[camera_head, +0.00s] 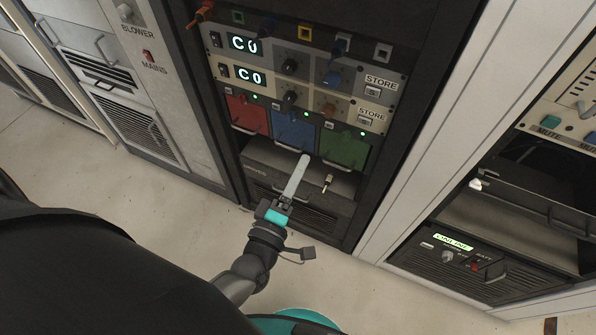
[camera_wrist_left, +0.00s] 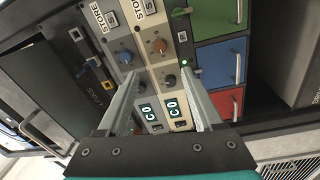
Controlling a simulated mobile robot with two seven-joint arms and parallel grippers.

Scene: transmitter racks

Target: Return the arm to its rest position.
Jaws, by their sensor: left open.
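My left arm (camera_head: 245,275) comes up from the lower left in the head view. It ends in my left gripper (camera_head: 303,160), whose pale grey fingers reach up in front of the dark rack. From this angle the fingers overlap each other. In the left wrist view my left gripper (camera_wrist_left: 162,74) shows two fingers spread apart with nothing between them. Beyond them are the rack's knobs and C0 displays (camera_wrist_left: 160,110); I cannot tell the exact distance. My right gripper is not in view.
The rack has red (camera_head: 246,114), blue (camera_head: 293,130) and green (camera_head: 344,149) drawer fronts above a dark shelf (camera_head: 265,160). A small key-like item (camera_head: 327,183) shows near that shelf. A grey cabinet (camera_head: 125,75) stands left, a white-framed rack right (camera_head: 450,120). Floor (camera_head: 190,235) is clear.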

